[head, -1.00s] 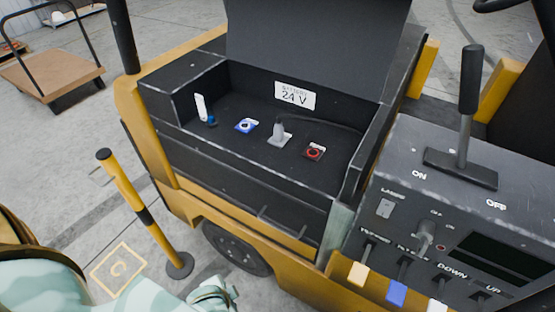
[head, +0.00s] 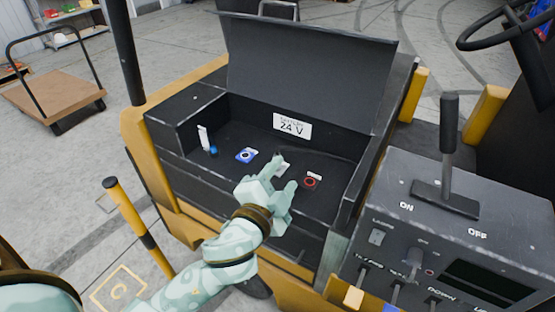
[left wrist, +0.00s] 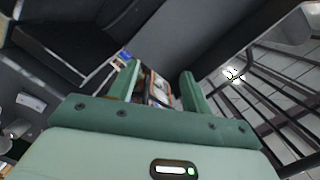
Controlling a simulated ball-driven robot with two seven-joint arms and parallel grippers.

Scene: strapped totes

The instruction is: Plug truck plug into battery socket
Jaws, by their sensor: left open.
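In the head view my left gripper (head: 282,171) is open over the battery bay, in front of where the grey plug stood, between a blue-marked socket (head: 246,155) and a red-marked socket (head: 311,181). The grey plug is mostly hidden behind my gripper; its pale label (head: 285,170) shows in part. In the left wrist view the two green fingers (left wrist: 161,72) are apart. Something with white and orange shows between them, too unclear to name. I cannot tell whether the fingers touch the plug. My right gripper is not in view.
A "24 V" label (head: 292,125) is on the bay's back wall, below a raised dark lid (head: 305,70). A white and blue item (head: 207,140) stands at the bay's left. A control panel with a lever (head: 448,150) is at right, a yellow-black post (head: 140,225) at left.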

